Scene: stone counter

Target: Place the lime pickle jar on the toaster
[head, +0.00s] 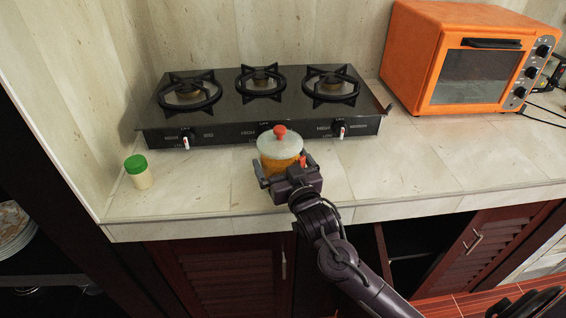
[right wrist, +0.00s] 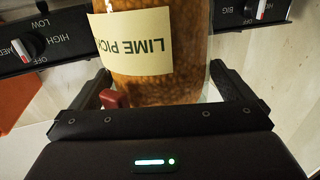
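The lime pickle jar (head: 279,158) stands upright near the counter's front edge, before the stove. It has orange-brown contents, a pale lid and a red knob. Its label, reading "LIME PIC", shows upside down in the right wrist view (right wrist: 150,45). My right gripper (head: 284,176) is at the jar's front with its fingers spread at either side. In the wrist view the right gripper (right wrist: 165,90) looks open around the jar; firm contact is not visible. The orange toaster (head: 455,55), a box with a glass door, stands at the back right. My left gripper is not in view.
A black gas stove (head: 225,112) with burners and red-and-white knobs lies behind the jar. A small green-capped jar (head: 138,172) stands at the left. The counter (head: 420,155) between stove and toaster's front is clear. A cabinet below stands open.

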